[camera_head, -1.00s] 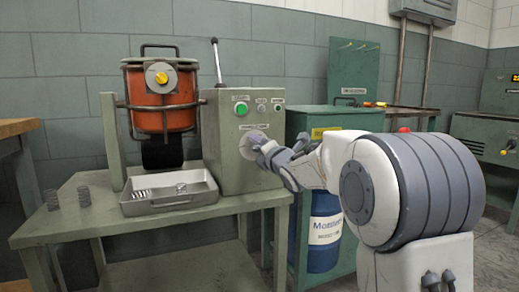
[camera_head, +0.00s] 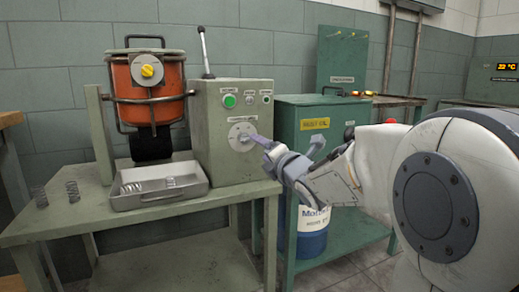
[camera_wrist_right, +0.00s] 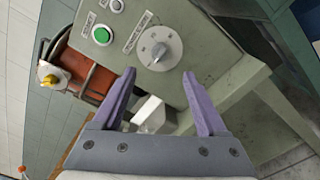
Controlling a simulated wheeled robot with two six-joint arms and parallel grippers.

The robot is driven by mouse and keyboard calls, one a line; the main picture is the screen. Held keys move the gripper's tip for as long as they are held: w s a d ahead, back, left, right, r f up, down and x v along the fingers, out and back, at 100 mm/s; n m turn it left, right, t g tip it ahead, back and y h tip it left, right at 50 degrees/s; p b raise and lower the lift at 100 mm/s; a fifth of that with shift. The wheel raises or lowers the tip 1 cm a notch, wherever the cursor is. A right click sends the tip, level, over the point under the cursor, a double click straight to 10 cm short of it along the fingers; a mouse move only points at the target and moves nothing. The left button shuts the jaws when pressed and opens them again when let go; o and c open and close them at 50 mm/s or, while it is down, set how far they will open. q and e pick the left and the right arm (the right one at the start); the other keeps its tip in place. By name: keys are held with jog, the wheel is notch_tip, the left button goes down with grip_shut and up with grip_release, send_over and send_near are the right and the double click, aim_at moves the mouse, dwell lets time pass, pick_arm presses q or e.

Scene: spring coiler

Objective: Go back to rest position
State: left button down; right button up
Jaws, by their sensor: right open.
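My right gripper (camera_head: 272,148) is in front of the lower right of the grey-green control box (camera_head: 212,155), near its round dial (camera_head: 242,137). In the right wrist view my right gripper (camera_wrist_right: 162,102) has its two purple fingers wide apart with nothing between them. The dial (camera_wrist_right: 159,48) there lies beyond the fingertips, apart from them. My left gripper is not in view.
The box stands on a green table (camera_head: 150,215) with a metal tray (camera_head: 160,187) holding springs. Two springs (camera_head: 72,191) stand at the left. An orange pot (camera_head: 150,88) hangs behind the tray. A green cabinet (camera_head: 300,130) stands right of the box.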

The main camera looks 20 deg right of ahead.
jog(key=s+a+f+m+g+y+p, duration=0.1)
jog(key=s+a+f+m+g+p, duration=0.4)
jog(key=a, duration=0.3)
jog(key=s+a+f+m+g+p, duration=0.4)
jog(key=s+a+m, duration=0.25)
jog(key=a, duration=0.25)
jog(key=s+a+f+m+g+p, duration=0.2)
jog(key=s+m+g, duration=0.15)
jog(key=s, duration=0.75)
jog(key=s+a+f+m+g+p, duration=0.25)
jog(key=s+g, duration=0.25)
jog(key=s, duration=0.7)
notch_tip(320, 180, up, 39)
jog(key=p, duration=3.8)
jog(key=shift+s+d+f+h, duration=0.2)
jog(key=shift+s+d+h, duration=0.05)
jog(key=shift+s+h, duration=0.1)
jog(key=shift+g, duration=0.25)
